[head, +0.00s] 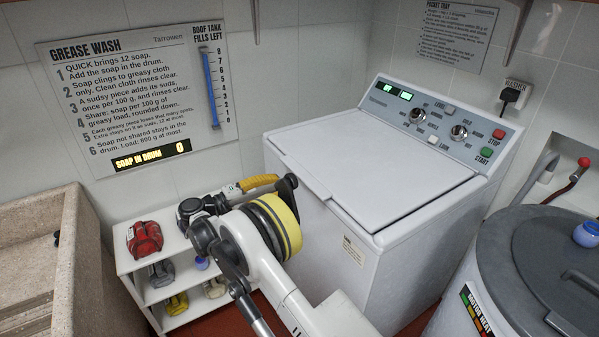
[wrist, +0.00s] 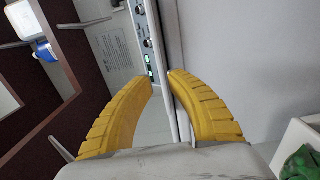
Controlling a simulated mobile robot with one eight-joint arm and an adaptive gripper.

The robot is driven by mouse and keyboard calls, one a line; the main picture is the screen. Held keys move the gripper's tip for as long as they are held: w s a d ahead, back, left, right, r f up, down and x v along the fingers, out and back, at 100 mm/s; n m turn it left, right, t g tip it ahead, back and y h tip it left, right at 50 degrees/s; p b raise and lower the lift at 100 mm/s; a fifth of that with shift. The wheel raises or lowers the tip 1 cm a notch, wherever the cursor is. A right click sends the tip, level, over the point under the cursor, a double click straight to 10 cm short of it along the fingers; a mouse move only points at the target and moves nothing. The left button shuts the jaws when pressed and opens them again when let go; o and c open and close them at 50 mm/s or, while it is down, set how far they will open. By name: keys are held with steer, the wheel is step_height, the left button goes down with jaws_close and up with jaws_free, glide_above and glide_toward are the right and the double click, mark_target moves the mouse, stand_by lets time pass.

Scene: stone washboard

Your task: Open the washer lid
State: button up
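The washer is a white top-loader. Its lid (head: 370,150) lies flat and closed in the head view. A small handle-like lip (head: 310,181) shows at the lid's front edge. My gripper (head: 281,181) is at the washer's front left, close to that edge; only one yellow finger shows clearly there. In the wrist view my gripper (wrist: 161,76) has two curved yellow fingers with a gap between their tips. The lid's pale edge (wrist: 175,95) runs through or just beyond this gap. I cannot tell whether a finger touches it.
The control panel (head: 435,117) stands behind the lid. A white shelf (head: 125,258) with coloured items is left of the washer, beside a stone basin (head: 75,265). A grey-lidded tub (head: 520,250) stands at the right. The space above the lid is clear.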

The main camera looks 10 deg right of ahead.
mark_target(298, 176)
steer(key=b+x, duration=0.3)
steer(key=x, duration=0.6)
steer(key=shift+d, duration=0.2)
jaws_close()
